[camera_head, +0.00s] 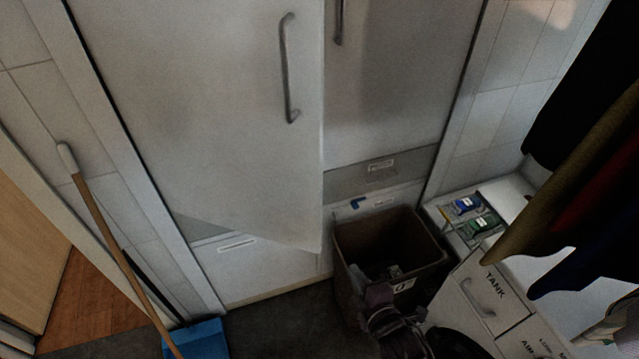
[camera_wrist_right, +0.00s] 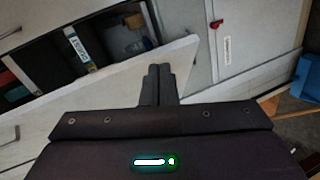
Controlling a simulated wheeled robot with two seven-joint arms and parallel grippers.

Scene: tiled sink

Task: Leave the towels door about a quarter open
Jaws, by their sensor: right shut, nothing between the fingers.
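The left tall white door (camera_head: 220,110) stands ajar in the head view. Its free lower corner juts out past the frame, and its grey bar handle (camera_head: 287,70) is near its right edge. The right tall door (camera_head: 400,80) looks flush, with its handle (camera_head: 340,22) at the top. The small labels are too blurred to read, so I cannot tell by name which is the towels door. My right gripper (camera_head: 378,300) is low, in front of the bin, apart from the handles. In the wrist view its fingers (camera_wrist_right: 158,82) are together and empty, before a white panel edge.
A brown bin (camera_head: 390,245) stands below the right door. A white unit marked TANK (camera_head: 490,290) and hanging clothes (camera_head: 590,170) crowd the right. A broom (camera_head: 115,240) and blue dustpan (camera_head: 200,340) are at the left. Dark floor (camera_head: 275,325) is clear before the left door.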

